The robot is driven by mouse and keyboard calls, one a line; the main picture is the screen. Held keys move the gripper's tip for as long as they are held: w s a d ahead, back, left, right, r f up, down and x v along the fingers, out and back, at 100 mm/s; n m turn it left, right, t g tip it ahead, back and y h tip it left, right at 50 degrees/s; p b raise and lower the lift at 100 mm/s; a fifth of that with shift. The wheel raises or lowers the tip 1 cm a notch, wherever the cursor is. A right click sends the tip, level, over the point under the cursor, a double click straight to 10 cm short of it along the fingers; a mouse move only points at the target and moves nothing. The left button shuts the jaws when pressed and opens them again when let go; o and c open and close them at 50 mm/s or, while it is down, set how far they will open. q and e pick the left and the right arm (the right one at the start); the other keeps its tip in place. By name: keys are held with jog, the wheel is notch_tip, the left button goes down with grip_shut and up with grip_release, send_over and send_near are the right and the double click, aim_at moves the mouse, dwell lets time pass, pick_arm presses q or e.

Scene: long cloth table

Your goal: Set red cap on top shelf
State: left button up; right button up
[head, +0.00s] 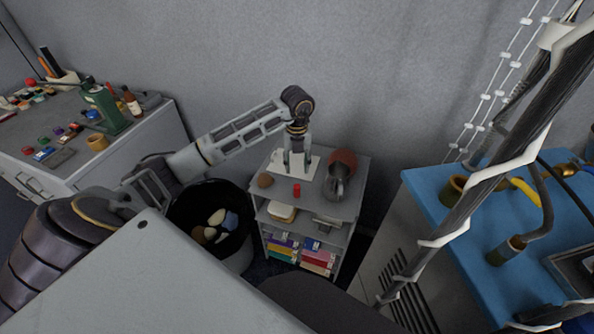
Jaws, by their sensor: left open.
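A small red cap (297,190) stands on the top shelf of a small grey shelf unit (345,207), near its front edge. My left gripper (297,167) points down over the top shelf, just behind the red cap. Its fingers are open, with nothing seen between them, and they look apart from the cap. My right gripper is not in view.
A black bin (245,258) stands left of the unit. A blue-topped bench (425,185) is at right, behind a diagonal pole.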

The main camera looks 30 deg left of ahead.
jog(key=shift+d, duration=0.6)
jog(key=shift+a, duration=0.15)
